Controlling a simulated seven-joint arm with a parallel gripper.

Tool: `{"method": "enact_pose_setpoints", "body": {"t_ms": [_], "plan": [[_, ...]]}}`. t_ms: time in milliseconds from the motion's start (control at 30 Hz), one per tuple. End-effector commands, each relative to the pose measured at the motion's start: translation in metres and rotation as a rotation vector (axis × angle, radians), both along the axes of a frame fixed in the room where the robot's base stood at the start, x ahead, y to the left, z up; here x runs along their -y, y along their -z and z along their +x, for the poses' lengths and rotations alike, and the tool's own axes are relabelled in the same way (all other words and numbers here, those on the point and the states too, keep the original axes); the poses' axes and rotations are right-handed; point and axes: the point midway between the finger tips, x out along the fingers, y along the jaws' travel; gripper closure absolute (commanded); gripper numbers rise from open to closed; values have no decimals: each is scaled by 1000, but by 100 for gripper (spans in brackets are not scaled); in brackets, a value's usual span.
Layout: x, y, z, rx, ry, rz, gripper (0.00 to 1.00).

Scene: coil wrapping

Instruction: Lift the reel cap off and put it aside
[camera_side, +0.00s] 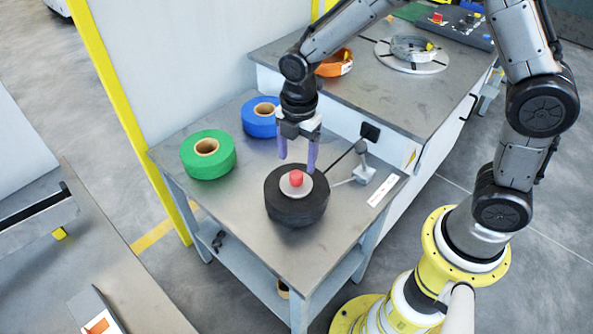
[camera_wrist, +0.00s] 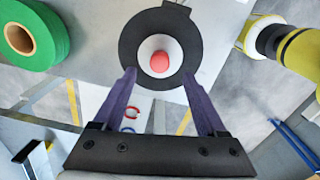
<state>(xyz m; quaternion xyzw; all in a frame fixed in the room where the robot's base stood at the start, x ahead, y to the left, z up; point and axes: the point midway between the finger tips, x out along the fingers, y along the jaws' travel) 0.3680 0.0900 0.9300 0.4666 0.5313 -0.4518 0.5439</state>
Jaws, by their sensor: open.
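The reel cap is a light grey disc (camera_side: 291,188) with a red knob (camera_side: 297,178) at its centre. It sits on top of the black reel (camera_side: 298,211) on the small metal table. My gripper (camera_side: 297,165) is above the reel with its two purple fingers apart and pointing down. Nothing is between the fingers. In the wrist view the red knob (camera_wrist: 160,61) and grey cap (camera_wrist: 151,47) show beyond the fingertips (camera_wrist: 158,72), roughly centred between them. The black reel (camera_wrist: 133,32) surrounds the cap there.
A green roll (camera_side: 208,156) and a blue roll (camera_side: 260,120) stand on the table's left and back. A small grey stand with a rod (camera_side: 364,170) and a white label strip (camera_side: 382,190) are to the right. The table's front (camera_side: 285,250) is clear.

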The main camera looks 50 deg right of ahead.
Motion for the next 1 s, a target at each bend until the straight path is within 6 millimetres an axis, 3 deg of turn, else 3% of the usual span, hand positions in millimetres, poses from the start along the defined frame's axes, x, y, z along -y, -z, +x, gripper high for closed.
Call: {"method": "enact_pose_setpoints", "body": {"t_ms": [100, 300, 767, 1000], "plan": [[0, 22, 0, -5, 0, -2, 26], [0, 47, 1, -3, 1, 0, 26], [0, 59, 1, 0, 1, 0, 26], [0, 58, 1, 0, 0, 0, 65]]}}
